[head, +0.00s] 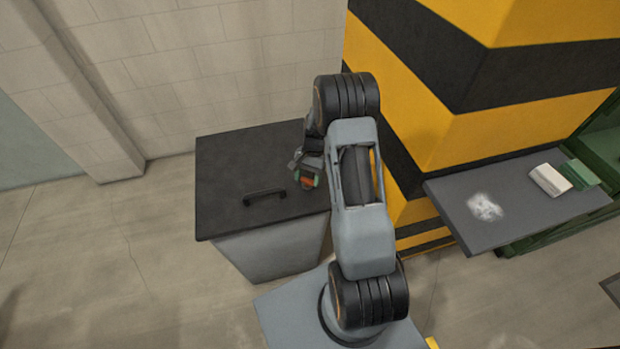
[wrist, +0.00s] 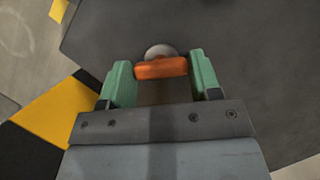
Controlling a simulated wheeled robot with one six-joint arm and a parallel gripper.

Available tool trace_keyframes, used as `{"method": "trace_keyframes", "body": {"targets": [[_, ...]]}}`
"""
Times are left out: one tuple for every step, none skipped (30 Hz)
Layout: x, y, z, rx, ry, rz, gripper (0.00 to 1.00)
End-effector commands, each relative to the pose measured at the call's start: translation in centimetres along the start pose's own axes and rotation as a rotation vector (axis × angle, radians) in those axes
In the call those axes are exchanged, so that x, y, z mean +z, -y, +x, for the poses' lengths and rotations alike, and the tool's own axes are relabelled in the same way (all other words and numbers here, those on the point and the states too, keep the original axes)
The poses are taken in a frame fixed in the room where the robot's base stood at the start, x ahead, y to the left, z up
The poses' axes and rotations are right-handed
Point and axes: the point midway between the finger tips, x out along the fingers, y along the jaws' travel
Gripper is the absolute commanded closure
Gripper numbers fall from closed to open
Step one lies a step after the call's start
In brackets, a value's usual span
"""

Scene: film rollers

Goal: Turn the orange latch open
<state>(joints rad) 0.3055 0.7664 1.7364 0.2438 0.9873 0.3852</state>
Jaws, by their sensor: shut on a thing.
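The orange latch (wrist: 161,68) sits on a round grey base (wrist: 160,50) on the dark lid, seen in the wrist view. It lies crosswise between the green fingertips of my gripper (wrist: 161,84), which are shut on its two ends. In the head view my gripper (head: 306,178) is over the right part of the lid (head: 235,170), and a bit of the orange latch (head: 307,183) shows there. A black handle (head: 264,196) lies on the lid to the left of my gripper. The lid lies flat on a grey box (head: 270,250).
A yellow and black striped pillar (head: 480,100) stands close to the right of my arm. A grey shelf (head: 510,205) with a white smudge, a white block (head: 550,180) and a green block (head: 579,174) is at the right. The floor left of the box is clear.

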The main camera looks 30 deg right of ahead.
Motion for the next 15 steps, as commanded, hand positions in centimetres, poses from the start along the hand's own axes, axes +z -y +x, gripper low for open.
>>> {"method": "trace_keyframes", "body": {"targets": [[0.24,0.04,0.41,0.021,0.011,-0.04,0.66],[0.24,0.03,0.41,0.032,0.011,-0.065,0.66],[0.26,0.02,0.42,0.045,0.012,-0.099,0.66],[0.26,0.0,0.42,0.056,0.013,-0.123,0.66],[0.26,0.0,0.42,0.066,0.013,-0.148,0.66],[0.26,0.02,0.41,0.078,0.013,-0.178,0.66],[0.26,0.02,0.41,0.088,0.013,-0.202,0.66],[0.27,0.02,0.4,0.098,0.013,-0.224,0.66],[0.28,0.03,0.4,0.109,0.014,-0.253,0.66],[0.28,0.02,0.4,0.118,0.014,-0.273,0.66],[0.28,0.01,0.39,0.126,0.014,-0.294,0.66],[0.28,0.01,0.39,0.136,0.014,-0.317,0.66],[0.28,0.0,0.39,0.143,0.014,-0.336,0.66],[0.28,-0.01,0.39,0.15,0.014,-0.352,0.66],[0.29,-0.02,0.39,0.16,0.015,-0.374,0.66]]}}
